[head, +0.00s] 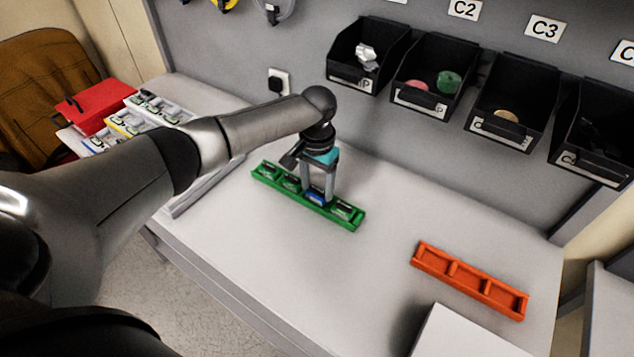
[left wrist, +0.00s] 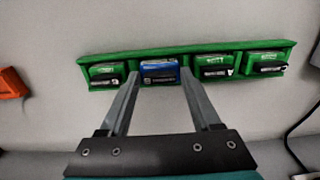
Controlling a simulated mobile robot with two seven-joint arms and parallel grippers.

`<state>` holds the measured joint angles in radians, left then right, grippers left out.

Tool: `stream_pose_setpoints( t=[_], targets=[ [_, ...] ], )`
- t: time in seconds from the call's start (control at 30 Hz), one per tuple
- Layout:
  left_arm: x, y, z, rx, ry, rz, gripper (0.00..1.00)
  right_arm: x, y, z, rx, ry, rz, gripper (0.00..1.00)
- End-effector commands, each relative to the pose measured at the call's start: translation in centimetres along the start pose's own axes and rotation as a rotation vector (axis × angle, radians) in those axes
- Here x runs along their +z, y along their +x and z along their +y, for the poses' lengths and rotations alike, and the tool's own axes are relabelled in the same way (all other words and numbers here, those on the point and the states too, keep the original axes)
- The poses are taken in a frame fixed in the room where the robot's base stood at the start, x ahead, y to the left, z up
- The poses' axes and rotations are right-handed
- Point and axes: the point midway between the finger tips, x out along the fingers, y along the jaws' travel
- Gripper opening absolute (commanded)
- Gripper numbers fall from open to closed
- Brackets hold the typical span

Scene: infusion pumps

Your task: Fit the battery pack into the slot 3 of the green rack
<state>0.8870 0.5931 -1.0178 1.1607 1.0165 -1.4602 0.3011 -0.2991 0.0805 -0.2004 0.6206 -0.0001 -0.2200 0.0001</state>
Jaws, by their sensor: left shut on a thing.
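The green rack (head: 357,224) lies on the table, with dark-and-green packs in its other slots. The blue battery pack (head: 316,198) is at the rack's third slot from the left in the head view. In the left wrist view the blue pack (left wrist: 160,72) lines up with the second slot from the left of the green rack (left wrist: 135,54). My left gripper (head: 317,196) points down over the rack, its two fingers shut on the blue pack's sides. How deep the pack sits in the slot cannot be told. My right gripper is not in view.
An orange rack (head: 468,281) with empty slots lies to the right on the table. A white block (head: 465,335) stands at the front. Black bins (head: 435,75) hang on the back wall. Trays of packs (head: 150,112) and a red box (head: 97,105) are at the left.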

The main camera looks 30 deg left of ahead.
Motion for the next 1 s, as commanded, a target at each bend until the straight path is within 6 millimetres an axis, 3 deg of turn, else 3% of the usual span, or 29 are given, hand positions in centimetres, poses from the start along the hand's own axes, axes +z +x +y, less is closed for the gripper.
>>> stream_pose_setpoints(
  t=[0.77,0.8,1.0],
  targets=[
    [0.03,0.53,0.02,0.001,-0.001,-0.001,0.03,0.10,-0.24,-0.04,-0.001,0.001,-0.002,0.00],
    [0.01,0.53,0.00,0.001,-0.001,-0.001,0.68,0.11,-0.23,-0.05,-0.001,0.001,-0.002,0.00],
    [0.01,0.52,0.00,0.000,0.000,-0.001,0.90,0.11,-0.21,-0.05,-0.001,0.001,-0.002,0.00]
  ],
)
